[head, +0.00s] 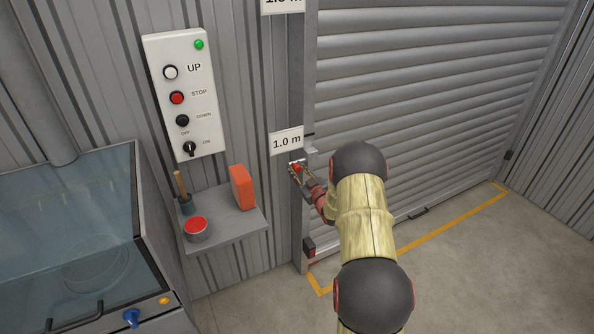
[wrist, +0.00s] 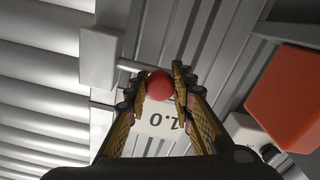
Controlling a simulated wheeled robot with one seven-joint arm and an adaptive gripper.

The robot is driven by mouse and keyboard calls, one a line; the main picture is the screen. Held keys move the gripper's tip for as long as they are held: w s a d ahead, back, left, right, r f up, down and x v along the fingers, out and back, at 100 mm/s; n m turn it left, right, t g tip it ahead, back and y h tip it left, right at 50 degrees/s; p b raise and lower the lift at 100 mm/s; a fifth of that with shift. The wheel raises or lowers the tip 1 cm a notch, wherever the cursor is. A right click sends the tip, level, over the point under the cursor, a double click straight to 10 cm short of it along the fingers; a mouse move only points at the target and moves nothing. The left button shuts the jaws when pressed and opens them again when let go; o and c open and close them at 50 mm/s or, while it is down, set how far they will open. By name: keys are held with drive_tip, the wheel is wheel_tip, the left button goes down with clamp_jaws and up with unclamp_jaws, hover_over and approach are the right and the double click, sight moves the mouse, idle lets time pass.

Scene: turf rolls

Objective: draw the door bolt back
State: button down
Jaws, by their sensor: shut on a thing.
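The door bolt has a red ball knob (wrist: 160,85), which sits between my gripper's two fingers in the wrist view. A pale rod (wrist: 130,66) runs from beside the knob to a light grey block (wrist: 99,58) on the left. My gripper (wrist: 158,90) is shut on the knob. In the head view my gripper (head: 300,172) is at the door post, just below the "1.0 m" label, and the red knob (head: 296,168) shows small there. The grey roller door (head: 430,90) lies to the right of the post. How far the bolt reaches into its block is unclear.
A control panel (head: 180,95) with UP, STOP and DOWN buttons hangs left of the post. Below it a shelf (head: 232,222) holds an orange block (head: 242,187), a red-topped tin (head: 195,229) and a brush-like tool. A glass-topped cabinet (head: 70,210) stands at far left.

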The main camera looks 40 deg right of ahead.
idle(0.4)
drive_tip(key=a, duration=0.2)
drive_tip(key=w+a+b, duration=0.1)
drive_tip(key=a, duration=0.2)
drive_tip(key=shift+w+a, duration=0.1)
drive_tip(key=shift+w, duration=0.05)
drive_tip(key=c, duration=1.6)
unclamp_jaws()
drive_tip(key=shift+a, duration=0.15)
drive_tip(key=shift+o, duration=0.5)
drive_tip(key=v, duration=1.2)
